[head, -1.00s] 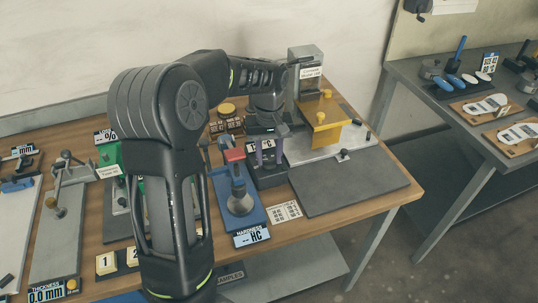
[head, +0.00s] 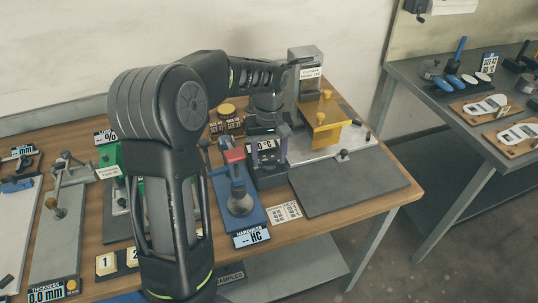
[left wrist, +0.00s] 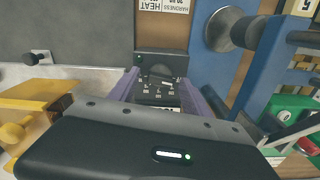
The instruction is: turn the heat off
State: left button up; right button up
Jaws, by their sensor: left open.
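The small dark heat unit (head: 270,180) stands near the back of the wooden bench, with a light display reading "0 °C" on it. My left gripper (head: 268,157) is open above and around it, its purple fingers apart on either side of the display. In the left wrist view the heat unit (left wrist: 160,65) shows a small green light and a dark panel with small pale marks between the fingers. My gripper's dark body hides the lower part of the panel there. I cannot tell whether a finger touches the unit. My right gripper is not in view.
A blue hardness stand (head: 239,208) is close to the heat unit on the left. A yellow press part (head: 325,125) and a dark grey plate (head: 350,184) are on its right. A second grey table (head: 440,105) holds insoles and tools.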

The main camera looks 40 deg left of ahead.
aim_at(269, 160)
pick_arm(q)
notch_tip(269, 160, up, 8)
jog(key=shift+f+b, duration=0.1)
jog(key=shift+b, duration=0.35)
dwell(0.6)
